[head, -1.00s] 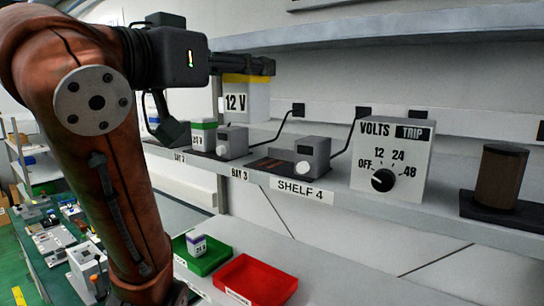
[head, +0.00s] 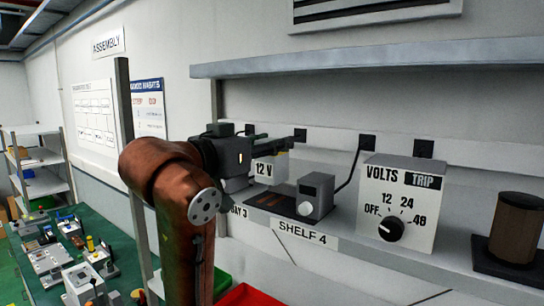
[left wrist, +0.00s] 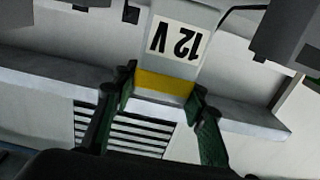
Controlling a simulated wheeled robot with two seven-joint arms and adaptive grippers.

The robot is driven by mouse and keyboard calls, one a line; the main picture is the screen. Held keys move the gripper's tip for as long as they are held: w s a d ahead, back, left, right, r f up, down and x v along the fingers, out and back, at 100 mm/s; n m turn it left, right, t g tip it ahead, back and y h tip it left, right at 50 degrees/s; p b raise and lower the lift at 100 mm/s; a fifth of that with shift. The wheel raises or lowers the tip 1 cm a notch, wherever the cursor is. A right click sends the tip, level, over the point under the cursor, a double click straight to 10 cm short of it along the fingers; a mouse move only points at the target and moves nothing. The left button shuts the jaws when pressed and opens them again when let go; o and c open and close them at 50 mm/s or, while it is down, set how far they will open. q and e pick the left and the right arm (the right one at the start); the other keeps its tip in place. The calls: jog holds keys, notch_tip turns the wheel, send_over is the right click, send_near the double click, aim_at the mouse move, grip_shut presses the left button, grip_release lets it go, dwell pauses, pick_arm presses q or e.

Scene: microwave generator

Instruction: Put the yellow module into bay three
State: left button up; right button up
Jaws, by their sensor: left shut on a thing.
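The yellow module (head: 264,168) is a white block marked 12 V with a yellow top band. My left gripper (head: 272,146) is shut on it by that band and holds it upright at the shelf. In the left wrist view the module (left wrist: 176,42) appears upside down, its yellow end between the fingers of the gripper (left wrist: 163,92). My right gripper is not in view.
A large VOLTS TRIP dial box (head: 398,200) and a brown cylinder (head: 517,228) stand farther right on the shelf. An upper shelf (head: 400,65) runs above. My left arm hides the shelf left of bay three. Red (head: 247,295) and green trays lie below.

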aim_at(272, 162)
pick_arm(q)
jog(key=shift+w+f, duration=0.2)
jog(key=f, duration=0.1)
jog(key=f+p, duration=0.1)
jog(key=shift+w+d+f, duration=0.2)
jog(key=shift+w+f, duration=0.2)
jog(key=shift+f+p, duration=0.3)
jog(key=shift+f, duration=0.3)
jog(key=shift+s, duration=0.1)
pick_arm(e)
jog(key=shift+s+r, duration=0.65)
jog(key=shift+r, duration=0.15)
pick_arm(q)
jog(key=shift+f, duration=0.2)
jog(key=o, duration=1.3)
jog(key=shift+r, duration=0.1)
jog(key=shift+o, duration=0.3)
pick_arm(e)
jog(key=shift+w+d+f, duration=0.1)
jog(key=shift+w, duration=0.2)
